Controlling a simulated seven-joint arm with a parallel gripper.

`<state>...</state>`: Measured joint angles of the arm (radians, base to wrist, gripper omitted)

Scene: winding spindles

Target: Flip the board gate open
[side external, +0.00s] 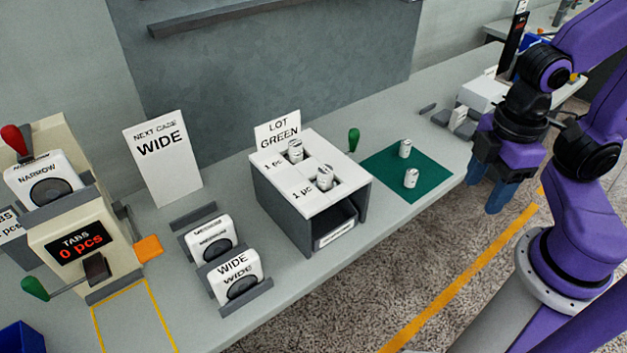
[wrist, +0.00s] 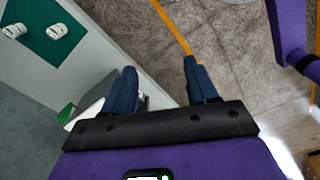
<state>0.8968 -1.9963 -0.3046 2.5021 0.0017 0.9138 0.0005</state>
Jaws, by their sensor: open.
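My gripper (side external: 485,186) hangs at the right, past the table's front edge and over the floor. In the wrist view its two blue fingers (wrist: 160,82) are apart with only floor between them. A white-topped grey box (side external: 319,202) stands mid-table with a "LOT GREEN" sign and white spools in its two "1 pc" pockets. A green-knobbed lever (side external: 354,139) rises behind the box's right corner. I cannot tell which part is the board gate. My gripper is well to the right of the box and touches nothing.
Two white spools (side external: 405,148) (side external: 411,178) stand on a green mat (side external: 390,165). A "WIDE" sign (side external: 164,160), two labelled cases (side external: 236,278) and a counter machine (side external: 75,220) with red and green knobs stand left. White and grey items (side external: 463,120) are behind my gripper.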

